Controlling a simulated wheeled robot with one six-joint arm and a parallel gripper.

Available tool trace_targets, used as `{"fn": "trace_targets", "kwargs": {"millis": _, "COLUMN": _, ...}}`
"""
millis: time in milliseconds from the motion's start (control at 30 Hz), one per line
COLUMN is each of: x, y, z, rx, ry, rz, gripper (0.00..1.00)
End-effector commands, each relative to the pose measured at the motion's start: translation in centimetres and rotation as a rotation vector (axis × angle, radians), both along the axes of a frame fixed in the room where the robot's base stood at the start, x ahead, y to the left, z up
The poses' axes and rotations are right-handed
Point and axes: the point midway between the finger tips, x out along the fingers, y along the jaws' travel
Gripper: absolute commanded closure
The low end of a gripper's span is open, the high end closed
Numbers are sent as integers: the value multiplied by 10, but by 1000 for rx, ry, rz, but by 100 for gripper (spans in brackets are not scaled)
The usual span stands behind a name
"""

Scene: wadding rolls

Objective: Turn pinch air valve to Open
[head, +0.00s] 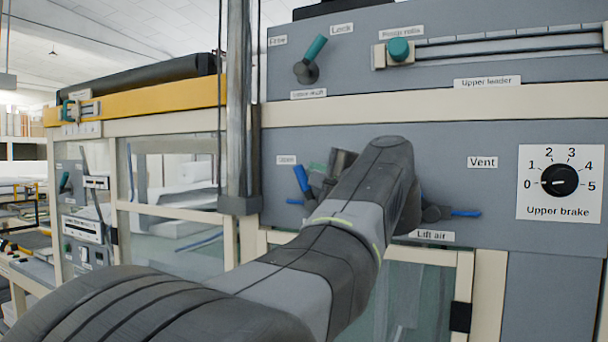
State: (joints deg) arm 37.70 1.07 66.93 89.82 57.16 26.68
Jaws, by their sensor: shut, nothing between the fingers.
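A blue valve lever (302,179) stands tilted on the grey panel, left of my arm, below a small blurred label (287,160) that seems to read Open. No label naming the pinch air valve shows; my arm covers the area beside this lever. My gripper (322,186) is partly hidden behind my wrist; its dark body shows just right of the lever. It is shut and empty. I cannot tell whether it touches the lever. A small blue piece (295,201) shows below.
A second blue lever (466,213) lies level at the right, near the Lift air label (432,235) and under the Vent label (482,162). The Upper brake dial (559,181) is further right. A teal lever (315,48) is above. A vertical metal post (238,110) stands left.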

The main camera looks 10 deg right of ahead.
Motion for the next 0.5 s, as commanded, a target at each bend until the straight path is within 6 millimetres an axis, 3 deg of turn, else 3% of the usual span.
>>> {"fn": "trace_targets", "kwargs": {"millis": 100, "x": 5, "y": 7, "z": 2, "rx": -64, "ry": 42, "rz": 4, "gripper": 100}}
{"fn": "trace_targets", "kwargs": {"millis": 500, "x": 13, "y": 19, "z": 1, "rx": -60, "ry": 41, "rz": 2, "gripper": 100}}
